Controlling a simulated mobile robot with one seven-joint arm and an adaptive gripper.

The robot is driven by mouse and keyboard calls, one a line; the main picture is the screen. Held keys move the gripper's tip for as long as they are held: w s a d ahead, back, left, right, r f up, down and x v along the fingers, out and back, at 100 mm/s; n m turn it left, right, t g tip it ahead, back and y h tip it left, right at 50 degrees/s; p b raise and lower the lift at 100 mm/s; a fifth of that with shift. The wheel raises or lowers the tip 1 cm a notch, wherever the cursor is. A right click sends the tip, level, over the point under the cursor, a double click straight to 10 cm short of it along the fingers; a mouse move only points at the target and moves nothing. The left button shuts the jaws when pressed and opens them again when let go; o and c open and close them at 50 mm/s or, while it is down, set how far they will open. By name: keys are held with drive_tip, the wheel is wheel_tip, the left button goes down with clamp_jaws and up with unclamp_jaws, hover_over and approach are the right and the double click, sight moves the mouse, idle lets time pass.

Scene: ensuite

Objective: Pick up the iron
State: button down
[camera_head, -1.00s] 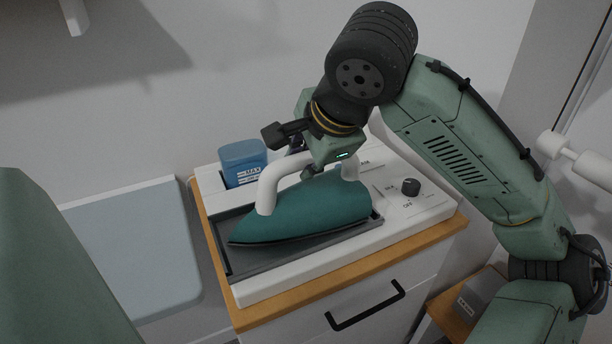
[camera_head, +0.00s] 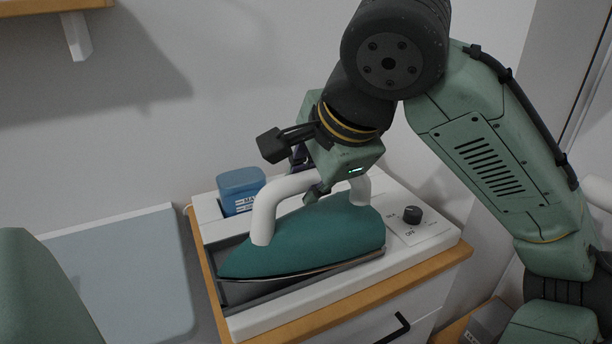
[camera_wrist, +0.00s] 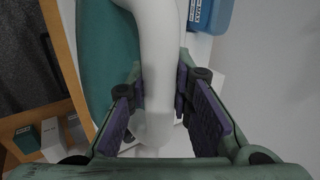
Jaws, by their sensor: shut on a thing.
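The iron (camera_head: 310,238) has a teal body and a thick white handle. In the head view it is over the grey tray of its white station (camera_head: 280,308), with its soleplate edge showing above the tray. My gripper (camera_head: 316,192) is at the middle of the handle from above. In the wrist view the white handle (camera_wrist: 155,60) runs between the two purple-padded fingers of my gripper (camera_wrist: 165,105), and the teal body (camera_wrist: 108,60) is beside it. My gripper is shut on the handle. The far finger is mostly hidden in the head view.
A blue water tank (camera_head: 240,188) stands at the station's back left. A black knob (camera_head: 412,214) is at its right. The station sits on a wood-topped cabinet (camera_head: 345,303). A pale blue-grey board (camera_head: 125,275) lies at left. A shelf (camera_head: 50,8) is upper left.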

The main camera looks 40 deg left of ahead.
drive_tip(key=s+d+r+b, duration=0.1)
drive_tip(key=s+d+b, duration=0.1)
drive_tip(key=s+d, duration=0.5)
drive_tip(key=shift+s+d+b, duration=0.25)
drive_tip(key=shift+d+b, duration=0.05)
drive_tip(key=shift+d, duration=0.65)
drive_tip(key=shift+r, duration=0.1)
drive_tip(key=c, duration=2)
unclamp_jaws()
clamp_jaws()
